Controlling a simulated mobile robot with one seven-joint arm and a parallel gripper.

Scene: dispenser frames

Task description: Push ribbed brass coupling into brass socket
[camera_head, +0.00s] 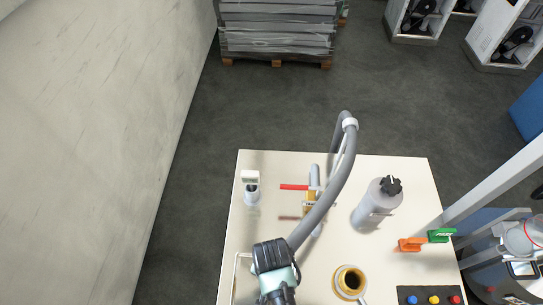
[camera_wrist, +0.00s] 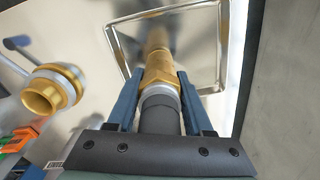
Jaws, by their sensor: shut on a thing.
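The ribbed brass coupling (camera_wrist: 159,68) sits between the two blue fingers of my gripper (camera_wrist: 157,84), which is shut on it. A grey collar and a dark hose end lie behind the coupling, towards the wrist. In the wrist view the coupling points away from the camera, over a metal-rimmed tray. The brass socket (camera_wrist: 52,90) is at the left of that view, apart from the coupling, with its round mouth open. In the head view the socket (camera_head: 350,281) stands at the table's front middle, right of my wrist. The coupling is hidden there.
A thick grey hose (camera_head: 338,185) arches over the table from my wrist. The tray (camera_wrist: 222,55) lies beyond the coupling. A red-handled valve (camera_head: 293,187), a grey bottle (camera_head: 371,209), orange and green levers (camera_head: 411,245) and a button panel (camera_head: 421,292) stand on the table.

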